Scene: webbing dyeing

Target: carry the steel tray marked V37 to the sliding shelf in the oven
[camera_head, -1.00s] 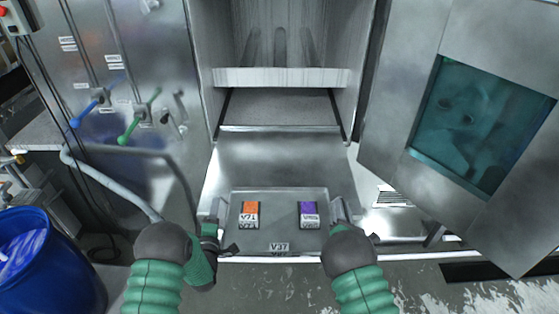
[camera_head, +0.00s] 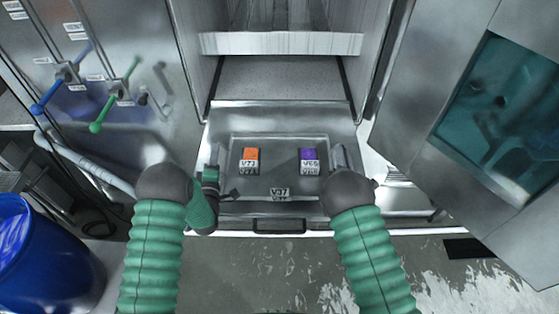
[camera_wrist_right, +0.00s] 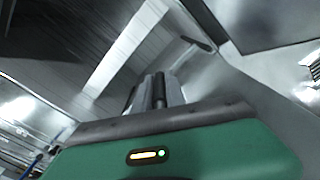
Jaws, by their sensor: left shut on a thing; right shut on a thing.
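The steel tray marked V37 (camera_head: 279,178) is in the head view, at the front of the oven. An orange block (camera_head: 249,160) and a purple block (camera_head: 309,160) stand on it. My left gripper (camera_head: 217,165) is shut on the tray's left side, and my right gripper (camera_head: 340,160) is shut on its right side. The tray lies over the sliding shelf (camera_head: 290,115), which extends from the oven mouth; I cannot tell whether they touch. In the right wrist view my right gripper (camera_wrist_right: 158,90) shows, but the tray's edge is unclear.
The oven door (camera_head: 430,110) with its teal window stands open on the right. A pale crossbar (camera_head: 280,43) spans the oven above the shelf. Blue and green valve handles (camera_head: 115,97) are on the left panel. A blue barrel (camera_head: 40,260) stands at lower left.

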